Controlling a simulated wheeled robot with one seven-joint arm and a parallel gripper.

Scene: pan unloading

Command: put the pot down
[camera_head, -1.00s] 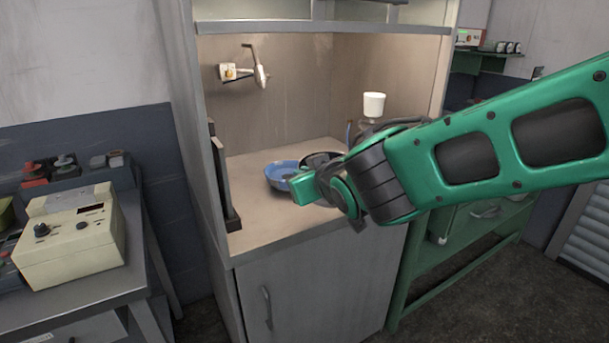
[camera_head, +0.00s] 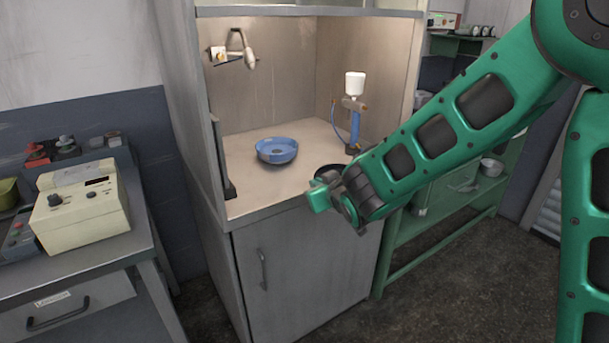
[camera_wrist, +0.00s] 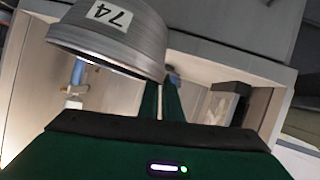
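The pot (camera_wrist: 115,40) is bare metal with a white "74" label, large at the upper left of the wrist view. My gripper (camera_wrist: 162,98) has its green fingers close together, reaching to the pot and partly hidden by it; they appear shut on it, though the exact contact is hidden. In the head view, the pot (camera_head: 328,170) shows only as a dark rim behind my gripper's green body. It is near the front right edge of the counter (camera_head: 245,190); whether it touches is unclear.
A blue bowl (camera_head: 270,156) sits on the counter, left of the pot. A blue-and-white device (camera_head: 355,120) stands at the back right. The cabinet's side walls and front edge bound the space.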

